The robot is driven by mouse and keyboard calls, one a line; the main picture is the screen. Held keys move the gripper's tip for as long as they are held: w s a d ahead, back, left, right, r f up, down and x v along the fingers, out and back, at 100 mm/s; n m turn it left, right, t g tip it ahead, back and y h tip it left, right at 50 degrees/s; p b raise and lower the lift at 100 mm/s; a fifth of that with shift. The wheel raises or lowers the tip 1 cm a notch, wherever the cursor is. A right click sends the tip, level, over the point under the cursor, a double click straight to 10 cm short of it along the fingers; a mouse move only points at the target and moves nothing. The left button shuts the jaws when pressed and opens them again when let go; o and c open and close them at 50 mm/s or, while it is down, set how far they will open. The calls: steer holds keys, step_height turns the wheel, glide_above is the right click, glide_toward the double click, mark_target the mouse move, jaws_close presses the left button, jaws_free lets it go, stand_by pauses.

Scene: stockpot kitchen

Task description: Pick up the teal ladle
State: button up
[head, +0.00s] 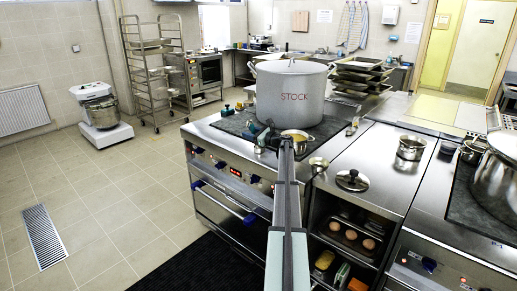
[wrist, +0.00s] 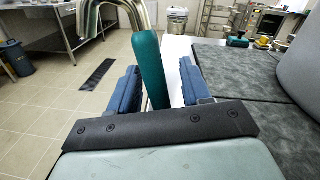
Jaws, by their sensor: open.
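In the wrist view a long teal handle (wrist: 150,70), which I take to be the ladle's, stands between the two blue fingers of my gripper (wrist: 160,68). The fingers are apart. The handle is close to the left finger, and a gap shows on its right. In the head view my gripper (head: 268,139) is in front of the stockpot at the stove's front edge. The teal handle cannot be made out there.
A lid (head: 351,180) and a small pot (head: 411,147) are farther right. Curved, pale bars (wrist: 112,14) arch beside the teal handle. Open floor (head: 100,200) is left.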

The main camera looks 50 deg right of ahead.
jaws_close()
stand_by(0.4)
stand_by(1.0)
